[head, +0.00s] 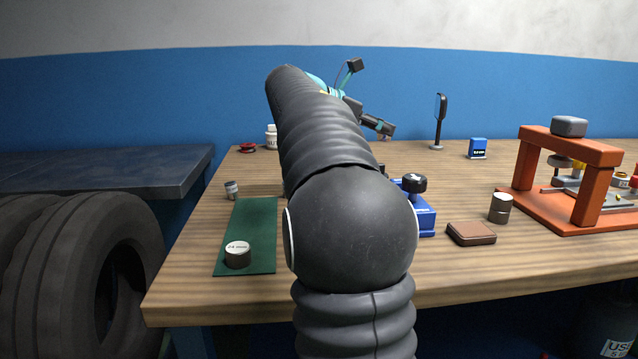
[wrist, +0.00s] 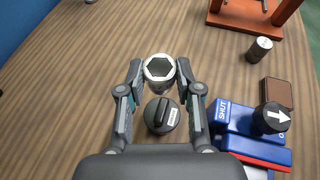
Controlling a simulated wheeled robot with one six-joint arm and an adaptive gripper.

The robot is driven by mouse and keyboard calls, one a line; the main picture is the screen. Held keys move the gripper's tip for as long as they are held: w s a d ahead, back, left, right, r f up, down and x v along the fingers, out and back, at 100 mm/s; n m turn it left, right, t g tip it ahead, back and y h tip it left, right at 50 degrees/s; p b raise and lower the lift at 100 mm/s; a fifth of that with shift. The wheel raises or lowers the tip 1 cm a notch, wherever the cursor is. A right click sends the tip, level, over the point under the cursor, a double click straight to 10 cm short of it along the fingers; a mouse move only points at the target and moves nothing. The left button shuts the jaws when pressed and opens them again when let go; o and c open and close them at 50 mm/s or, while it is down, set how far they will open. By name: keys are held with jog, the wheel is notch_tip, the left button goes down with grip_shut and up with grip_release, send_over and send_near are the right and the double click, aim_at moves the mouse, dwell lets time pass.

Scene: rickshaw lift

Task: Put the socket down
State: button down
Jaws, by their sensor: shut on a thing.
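A silver socket (wrist: 159,69) with a six-sided opening facing the camera sits between my fingertips in the wrist view. My gripper (wrist: 160,72) is shut on it, one finger on each side. Whether the socket's underside touches the table is hidden. In the head view my arm hides the held socket. Another socket, marked 24 mm (head: 237,254), stands on the near end of a green mat (head: 252,220).
A round dark piece with a raised grip (wrist: 162,115) shows between my fingers. A blue unit with a black knob (wrist: 235,125) lies to the right, by a brown block (head: 471,233) and a metal cylinder (head: 500,207). An orange frame (head: 590,190) stands farther right.

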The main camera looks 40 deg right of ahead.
jog(key=w+a+f, duration=0.1)
jog(key=a+f, duration=0.1)
jog(key=a, duration=0.1)
jog(key=w+a+f+b, duration=0.1)
jog(key=w+a+f, duration=0.1)
jog(key=a, duration=0.1)
jog(key=w+a+f, duration=0.1)
jog(key=a+f, duration=0.1)
jog(key=a, duration=0.2)
jog(key=shift+w+f+b, duration=0.25)
jog(key=shift+w+b, duration=0.05)
jog(key=shift+w, duration=0.05)
jog(key=shift+f+b, duration=0.5)
jog(key=shift+f, duration=1.5)
jog(key=shift+f, duration=0.1)
jog(key=shift+f, duration=0.35)
jog(key=shift+f, duration=0.15)
jog(key=c, duration=0.8)
grip_release()
jog(key=shift+s, duration=0.1)
